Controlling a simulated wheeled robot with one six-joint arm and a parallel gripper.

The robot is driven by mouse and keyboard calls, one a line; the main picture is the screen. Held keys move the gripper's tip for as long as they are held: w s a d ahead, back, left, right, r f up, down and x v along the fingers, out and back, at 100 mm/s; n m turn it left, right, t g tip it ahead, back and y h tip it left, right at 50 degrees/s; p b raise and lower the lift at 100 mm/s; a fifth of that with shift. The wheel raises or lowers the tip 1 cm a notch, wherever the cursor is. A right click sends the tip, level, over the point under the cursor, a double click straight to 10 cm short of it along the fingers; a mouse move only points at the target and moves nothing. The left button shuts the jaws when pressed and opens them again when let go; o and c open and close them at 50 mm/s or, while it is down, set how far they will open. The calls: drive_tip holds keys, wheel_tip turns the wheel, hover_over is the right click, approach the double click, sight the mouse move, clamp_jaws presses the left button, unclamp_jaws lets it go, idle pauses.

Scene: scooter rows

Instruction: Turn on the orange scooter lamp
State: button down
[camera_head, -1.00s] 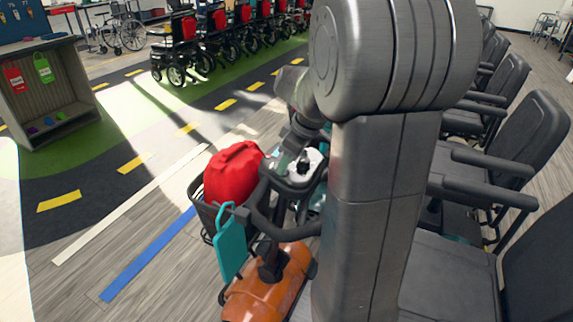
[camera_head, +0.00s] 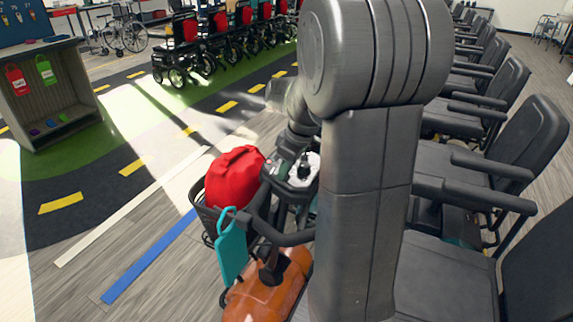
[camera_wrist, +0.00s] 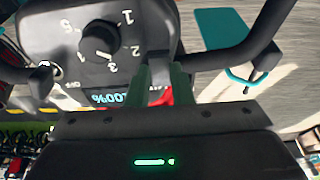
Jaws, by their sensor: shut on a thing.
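The orange scooter (camera_head: 265,290) stands at lower centre in the head view, partly behind my arm. A red bag (camera_head: 234,178) sits in its front basket, and a teal tag (camera_head: 231,250) hangs from its handlebar. The dark console (camera_head: 298,180) is behind the bag. The console (camera_wrist: 45,25) fills the upper left of the wrist view, with a numbered dial (camera_wrist: 97,42), a display (camera_wrist: 112,99) and an OFF mark. My gripper (camera_wrist: 163,82) is at the console's edge, shut on a small part mostly hidden between its fingers. A bit of red shows there. I cannot make out the lamp.
Black scooter seats (camera_head: 495,150) line the right side. Wheelchairs with red backs (camera_head: 245,42) stand at the back. A shelf with tags (camera_head: 50,95) is at the left. The floor between shelf and scooter is open.

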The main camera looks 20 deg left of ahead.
drive_tip(key=shift+a+r+h+p, duration=0.3)
drive_tip(key=shift+h+p, duration=0.4)
drive_tip(key=shift+p, duration=0.15)
drive_tip(key=shift+f+h+p, duration=0.15)
drive_tip(key=shift+h+p, duration=0.15)
drive_tip(key=shift+p, duration=0.05)
drive_tip(key=c, duration=1.3)
unclamp_jaws()
drive_tip(key=r, duration=0.4)
drive_tip(key=d+r, duration=0.1)
drive_tip(key=r, duration=0.4)
drive_tip(key=d+r, duration=0.1)
drive_tip(key=r, duration=0.3)
drive_tip(key=shift+r+p, duration=0.3)
drive_tip(key=shift+p, duration=0.1)
